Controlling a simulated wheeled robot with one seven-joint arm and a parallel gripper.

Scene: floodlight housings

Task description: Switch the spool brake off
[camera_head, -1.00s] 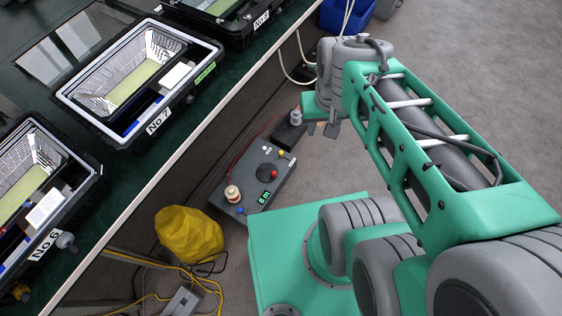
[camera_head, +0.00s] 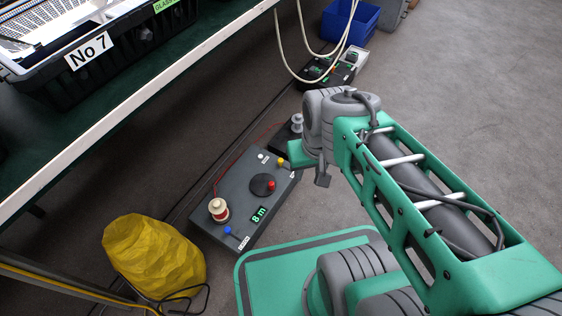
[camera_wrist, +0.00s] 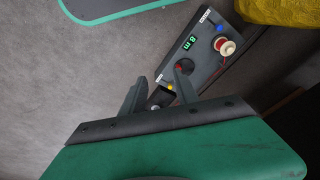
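A dark grey spool box (camera_head: 240,190) lies on the floor left of my arm. On it are a red-and-cream spool (camera_head: 218,209), a black disc with a red knob (camera_head: 269,184), a green "8 m" display (camera_head: 258,214), a blue-tipped lever (camera_head: 228,231) and a yellow-tipped lever (camera_head: 280,162). Their small labels are unreadable, so I cannot tell which is the brake. My gripper (camera_head: 320,172) hangs right of the box's far end. In the wrist view the fingers (camera_wrist: 160,86) are apart and empty, with the box (camera_wrist: 207,65) beyond them.
A yellow crumpled sack (camera_head: 155,255) stands left of the box. A bench (camera_head: 130,100) with a "No 7" housing (camera_head: 60,75) overhangs at upper left. White cables (camera_head: 282,45) hang near a blue bin (camera_head: 350,20). Floor on the right is clear.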

